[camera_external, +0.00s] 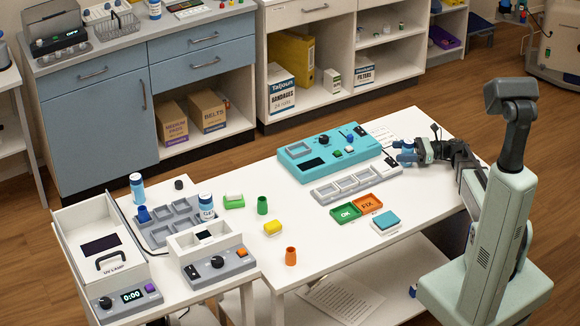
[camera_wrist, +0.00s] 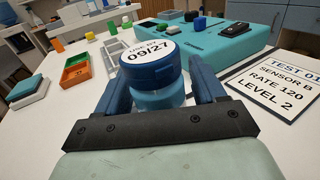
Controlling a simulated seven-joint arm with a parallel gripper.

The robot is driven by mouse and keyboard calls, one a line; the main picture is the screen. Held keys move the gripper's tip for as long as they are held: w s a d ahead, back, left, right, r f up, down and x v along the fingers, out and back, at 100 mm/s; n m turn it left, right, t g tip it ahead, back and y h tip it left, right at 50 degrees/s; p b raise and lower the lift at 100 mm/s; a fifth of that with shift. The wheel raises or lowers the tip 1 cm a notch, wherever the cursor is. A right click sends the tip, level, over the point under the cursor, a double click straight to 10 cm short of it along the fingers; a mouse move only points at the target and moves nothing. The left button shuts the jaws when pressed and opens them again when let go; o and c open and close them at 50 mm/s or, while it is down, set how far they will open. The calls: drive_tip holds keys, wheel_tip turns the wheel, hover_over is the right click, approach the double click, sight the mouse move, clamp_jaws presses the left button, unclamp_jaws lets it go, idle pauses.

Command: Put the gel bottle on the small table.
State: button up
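A bottle with a dark blue cap (camera_wrist: 150,60) stands between the fingers of my gripper (camera_wrist: 165,88) in the wrist view. The cap's white label reads "USE BY 09/27". My gripper (camera_external: 405,151) is over the right part of the long white table. The fingers lie close on both sides of the bottle; whether they press on it is unclear. Its front label is hidden.
The left table also holds a UV lamp box (camera_external: 100,235), a grey tray (camera_external: 170,222) and a control box (camera_external: 217,262). A teal device (camera_external: 300,165), a grey rack (camera_external: 355,183), and green and orange trays (camera_external: 345,213) lie on the long table. A printed card (camera_wrist: 275,85) is right of my gripper.

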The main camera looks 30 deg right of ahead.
drive_tip(key=c, duration=1.1)
drive_tip(key=shift+o, duration=0.2)
drive_tip(key=shift+r, duration=0.15)
drive_tip(key=shift+r, duration=4.9)
